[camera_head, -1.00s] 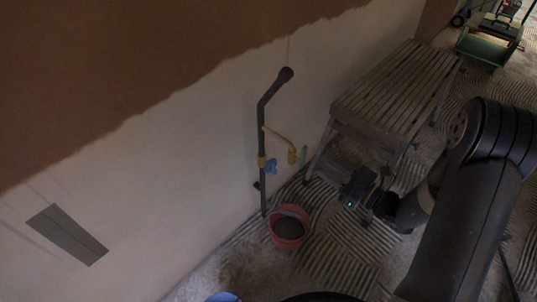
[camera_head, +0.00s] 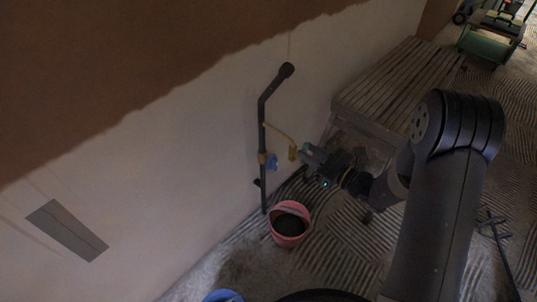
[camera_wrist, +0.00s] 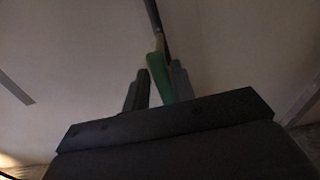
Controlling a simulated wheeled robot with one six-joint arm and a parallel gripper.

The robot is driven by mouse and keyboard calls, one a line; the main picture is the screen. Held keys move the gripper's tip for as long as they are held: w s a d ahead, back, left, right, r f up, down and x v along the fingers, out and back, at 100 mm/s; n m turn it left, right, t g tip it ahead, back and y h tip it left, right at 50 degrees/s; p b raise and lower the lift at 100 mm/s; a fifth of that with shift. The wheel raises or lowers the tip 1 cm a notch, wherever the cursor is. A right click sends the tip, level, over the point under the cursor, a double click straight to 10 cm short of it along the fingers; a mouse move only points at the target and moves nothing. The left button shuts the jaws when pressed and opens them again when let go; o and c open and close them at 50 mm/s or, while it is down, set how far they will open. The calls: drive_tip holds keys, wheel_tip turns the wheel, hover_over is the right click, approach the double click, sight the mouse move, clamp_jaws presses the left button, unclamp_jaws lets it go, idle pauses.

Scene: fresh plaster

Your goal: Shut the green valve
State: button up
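The green valve's handle (camera_wrist: 160,72) shows in the wrist view as a slim upright green bar between my two fingers. In the head view its green part (camera_head: 303,152) is mostly hidden by my gripper (camera_head: 308,155), at the end of the brass-coloured branch pipe. My gripper also shows in the wrist view (camera_wrist: 159,68), one finger on each side of the handle. Whether both fingers touch the handle is too dark to tell. A blue valve handle (camera_head: 271,163) sits to the left, on the dark upright pipe (camera_head: 263,140).
A reddish bucket (camera_head: 272,232) stands on the floor below the valves. A slatted wooden bench (camera_head: 385,95) stands close behind my gripper, to the right. A blue object (camera_head: 222,296) shows at the bottom edge. The plastered wall (camera_head: 170,170) lies to the left.

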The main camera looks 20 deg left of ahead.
drive_tip(key=c, duration=0.5)
drive_tip(key=shift+o, duration=0.2)
drive_tip(key=s+n+b, duration=0.1)
drive_tip(key=n+b, duration=0.1)
drive_tip(key=b, duration=0.1)
drive_tip(key=n+b, duration=0.3)
drive_tip(key=s+a+f+n+b, duration=0.1)
drive_tip(key=n+b, duration=0.2)
drive_tip(key=b, duration=0.1)
drive_tip(key=shift+s+f, duration=0.1)
drive_tip(key=shift+s, duration=0.2)
drive_tip(key=shift+s+a+f+n, duration=0.1)
drive_tip(key=shift+s+f+n, duration=0.25)
drive_tip(key=shift+n, duration=1)
drive_tip(key=shift+s+f+n, duration=0.1)
drive_tip(key=shift+f+n, duration=0.4)
drive_tip(key=shift+n, duration=0.8)
drive_tip(key=shift+s+a+f+n, duration=0.1)
drive_tip(key=shift+s+f+n, duration=0.25)
drive_tip(key=shift+n, duration=1)
drive_tip(key=shift+w+f, duration=0.1)
drive_tip(key=shift+f, duration=0.05)
